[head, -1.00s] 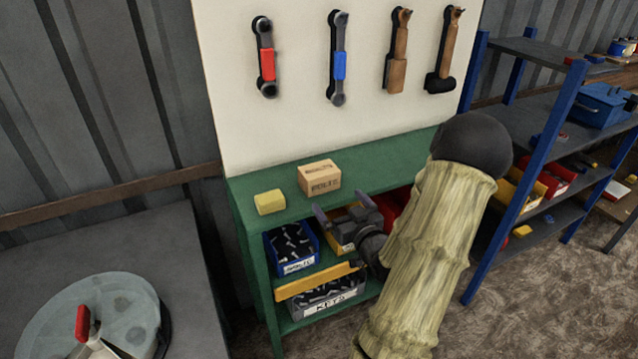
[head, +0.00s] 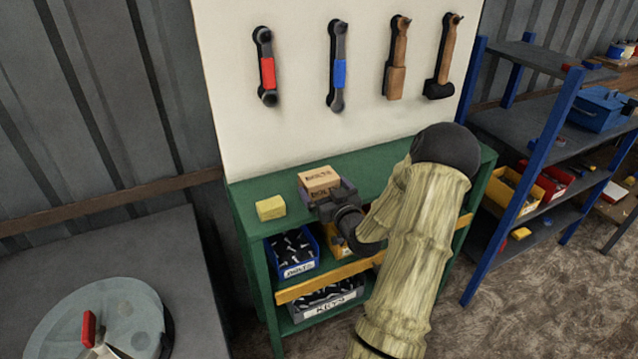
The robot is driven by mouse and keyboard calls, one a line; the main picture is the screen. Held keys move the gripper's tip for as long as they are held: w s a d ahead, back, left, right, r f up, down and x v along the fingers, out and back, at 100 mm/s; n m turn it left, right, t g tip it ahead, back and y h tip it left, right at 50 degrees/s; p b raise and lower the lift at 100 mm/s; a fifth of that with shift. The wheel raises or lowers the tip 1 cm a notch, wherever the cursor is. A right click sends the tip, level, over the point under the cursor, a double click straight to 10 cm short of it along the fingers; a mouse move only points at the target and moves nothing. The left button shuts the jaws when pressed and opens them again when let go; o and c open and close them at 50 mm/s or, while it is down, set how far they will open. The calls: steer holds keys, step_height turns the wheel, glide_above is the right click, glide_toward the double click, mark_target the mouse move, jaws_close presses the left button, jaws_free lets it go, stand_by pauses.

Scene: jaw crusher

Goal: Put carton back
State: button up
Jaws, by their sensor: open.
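A small tan carton (head: 320,178) with dark lettering that looks like "BOLTS" stands upright on the green bench top (head: 385,160). My gripper (head: 326,194) is at the front of the carton, with its fingers at about the carton's height. One finger shows at the carton's right side and the other at its lower left. The fingers are open. I cannot tell whether they touch the carton. My gripper hides the carton's lower front.
A yellow block (head: 270,208) lies left of the carton. Below are a blue bin (head: 292,252), a grey bin (head: 325,300) and a yellow rail (head: 325,280). Tools hang on the white board (head: 290,130) behind. A blue-posted shelf (head: 525,165) stands to the right.

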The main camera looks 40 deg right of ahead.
mark_target(319, 180)
steer(key=p+x, duration=0.1)
steer(key=x, duration=0.3)
steer(key=shift+r, duration=0.15)
steer(key=shift+s, duration=0.1)
steer(key=shift+c, duration=0.2)
steer(key=c, duration=1.1)
steer(key=shift+r+b, duration=0.5)
steer(key=shift+r, duration=4.55)
steer(key=shift+c, duration=0.2)
